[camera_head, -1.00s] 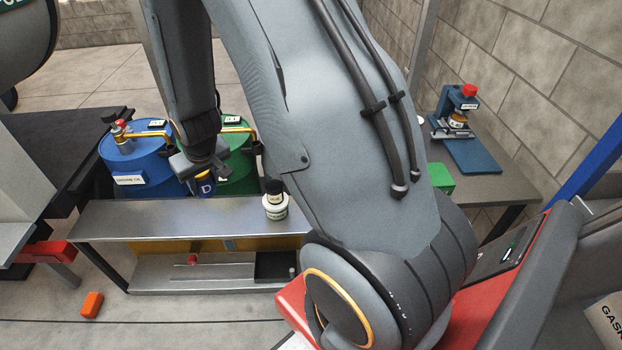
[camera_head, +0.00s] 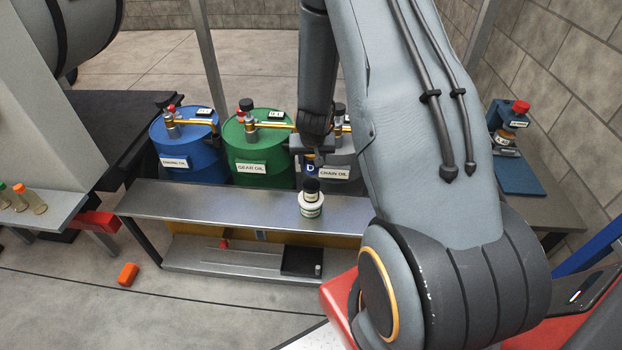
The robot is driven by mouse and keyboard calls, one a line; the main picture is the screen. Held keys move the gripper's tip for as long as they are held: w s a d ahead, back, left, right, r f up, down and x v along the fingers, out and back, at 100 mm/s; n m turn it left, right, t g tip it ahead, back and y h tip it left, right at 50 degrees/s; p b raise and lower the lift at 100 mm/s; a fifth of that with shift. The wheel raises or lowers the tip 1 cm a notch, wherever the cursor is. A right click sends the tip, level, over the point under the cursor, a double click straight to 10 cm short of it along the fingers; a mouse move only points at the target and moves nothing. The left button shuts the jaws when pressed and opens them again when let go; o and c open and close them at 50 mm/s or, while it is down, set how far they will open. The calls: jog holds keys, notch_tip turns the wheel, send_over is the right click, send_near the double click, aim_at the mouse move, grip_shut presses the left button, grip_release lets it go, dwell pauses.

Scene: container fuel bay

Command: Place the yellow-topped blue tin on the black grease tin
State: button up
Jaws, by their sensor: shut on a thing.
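My gripper (camera_head: 318,152) is shut on a small blue tin (camera_head: 309,168) with a "D" on its side. Its top is mostly hidden by the jaws, so I cannot make out the yellow there. A black tin (camera_head: 311,187) with a pale label sits on a white tin (camera_head: 311,208) on the metal bench. I take the black one for the grease tin. In the picture the blue tin shows just above the black tin; I cannot tell how far apart they are in depth.
Blue (camera_head: 188,160), green (camera_head: 258,160) and grey (camera_head: 338,185) oil drums with pumps stand behind the bench (camera_head: 220,204). Its top left of the stack is clear. A black tray (camera_head: 302,262) lies on the lower shelf. An orange block (camera_head: 128,274) is on the floor.

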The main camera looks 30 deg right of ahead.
aim_at(311, 173)
jog(key=shift+f+p, duration=0.5)
jog(key=shift+f, duration=2.55)
jog(key=shift+f, duration=0.2)
jog(key=o, duration=1.2)
